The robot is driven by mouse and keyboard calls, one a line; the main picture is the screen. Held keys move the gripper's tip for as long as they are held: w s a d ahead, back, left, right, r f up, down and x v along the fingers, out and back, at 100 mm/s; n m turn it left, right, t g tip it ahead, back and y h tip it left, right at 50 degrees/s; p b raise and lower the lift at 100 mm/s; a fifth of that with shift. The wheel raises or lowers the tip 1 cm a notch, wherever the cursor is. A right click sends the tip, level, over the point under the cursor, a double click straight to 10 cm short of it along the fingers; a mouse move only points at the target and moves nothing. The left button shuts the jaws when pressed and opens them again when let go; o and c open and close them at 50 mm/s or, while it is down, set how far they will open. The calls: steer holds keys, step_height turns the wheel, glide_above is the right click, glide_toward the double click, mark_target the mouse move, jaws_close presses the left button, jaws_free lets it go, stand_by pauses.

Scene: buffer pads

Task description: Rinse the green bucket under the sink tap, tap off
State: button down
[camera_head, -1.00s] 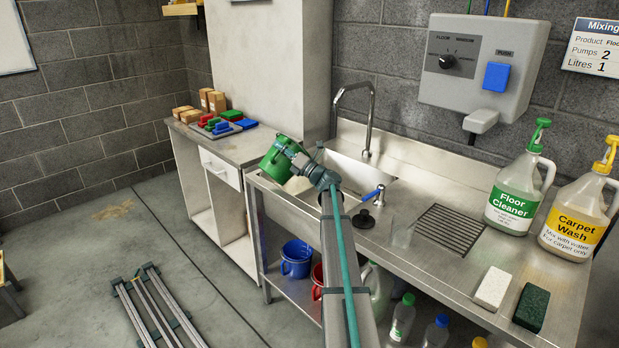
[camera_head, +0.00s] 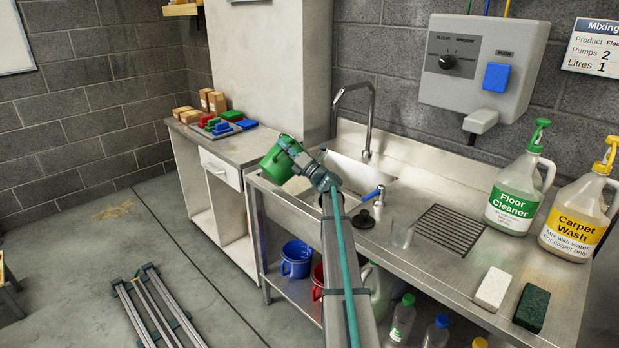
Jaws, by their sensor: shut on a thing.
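The green bucket (camera_head: 279,165) is tilted at the left end of the sink (camera_head: 348,172). My gripper (camera_head: 293,149) is shut on it and holds it up; my arm reaches in from the bottom of the picture. The tall metal tap (camera_head: 371,112) curves over the sink, to the right of the bucket. A small tap with a blue lever (camera_head: 374,193) stands on the front edge of the sink unit. The bucket's inside is hidden, and I cannot make out any running water.
A black plunger-like piece (camera_head: 363,219) and a clear beaker (camera_head: 403,234) stand right of my arm. Floor Cleaner (camera_head: 512,205) and Carpet Wash (camera_head: 573,228) jugs stand further right. A grey dispenser (camera_head: 483,70) hangs above. Blue (camera_head: 296,262) and red buckets sit below.

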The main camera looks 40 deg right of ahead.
mark_target(297, 142)
steer(key=shift+d+r+m+t+h+p, duration=0.25)
steer(key=shift+d+m+h+p, duration=0.25)
steer(key=shift+d+m, duration=0.35)
steer(key=shift+d+r+m+t+h+p, duration=0.1)
steer(key=shift+d+m+t+h+p, duration=0.4)
steer(key=shift+m, duration=0.55)
steer(key=shift+d+f+m+t+h+p, duration=0.1)
steer(key=shift+d+f+m+h+p, duration=0.15)
steer(key=shift+d+m, duration=0.25)
steer(key=shift+d+f+m+t+h+p, duration=0.1)
steer(key=shift+d+f+m+h, duration=0.1)
steer(key=shift+d+m+h, duration=0.25)
steer(key=shift+d+f+m+t+h+p, duration=0.1)
steer(key=shift+d+f+m+h+p, duration=0.2)
steer(key=shift+d, duration=0.35)
steer(key=shift+d+f+m, duration=0.1)
steer(key=shift+d+m, duration=0.1)
steer(key=shift+m, duration=0.05)
